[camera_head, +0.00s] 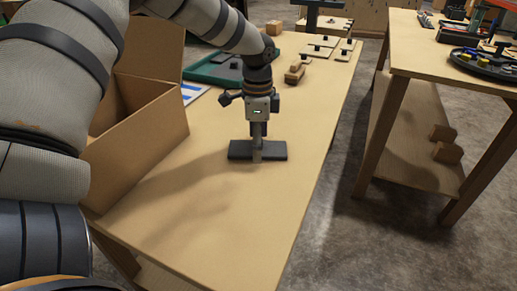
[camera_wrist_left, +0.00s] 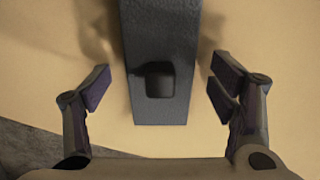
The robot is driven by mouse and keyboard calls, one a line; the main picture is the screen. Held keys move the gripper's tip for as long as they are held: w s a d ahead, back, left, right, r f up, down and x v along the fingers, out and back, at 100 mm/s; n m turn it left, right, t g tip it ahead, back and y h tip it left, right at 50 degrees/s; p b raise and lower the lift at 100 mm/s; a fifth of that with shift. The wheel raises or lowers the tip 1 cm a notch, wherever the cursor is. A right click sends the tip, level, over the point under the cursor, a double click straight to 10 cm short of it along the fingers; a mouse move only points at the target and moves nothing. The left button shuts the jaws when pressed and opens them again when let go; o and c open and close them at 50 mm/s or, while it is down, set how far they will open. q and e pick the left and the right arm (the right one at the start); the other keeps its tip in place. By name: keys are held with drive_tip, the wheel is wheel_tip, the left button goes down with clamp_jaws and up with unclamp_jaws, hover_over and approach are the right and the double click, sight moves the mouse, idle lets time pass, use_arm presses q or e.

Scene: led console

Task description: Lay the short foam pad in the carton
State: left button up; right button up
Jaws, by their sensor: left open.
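The short foam pad (camera_head: 273,151) is a dark grey bar lying on the near table, under my left gripper (camera_head: 257,152). In the left wrist view the pad (camera_wrist_left: 160,50) runs down the middle, with a darker square patch on it. My left gripper (camera_wrist_left: 159,88) is open there, one finger on each side of the pad, with gaps between fingers and pad. The open cardboard carton (camera_head: 150,140) stands at the left of the table; my arm hides part of it, and its inside is only partly visible. My right gripper is not in view.
A green tray (camera_head: 205,76) and a blue-and-white sheet (camera_head: 192,92) lie behind the carton. Wooden blocks (camera_head: 295,74) and small boards with knobs (camera_head: 318,51) sit farther back. A second table (camera_head: 430,65) stands at the right across a floor gap. The table front is clear.

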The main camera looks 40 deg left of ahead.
use_arm(q)
drive_tip(key=shift+r, duration=0.1)
drive_tip(key=c, duration=1.2)
drive_tip(key=shift+c, duration=0.2)
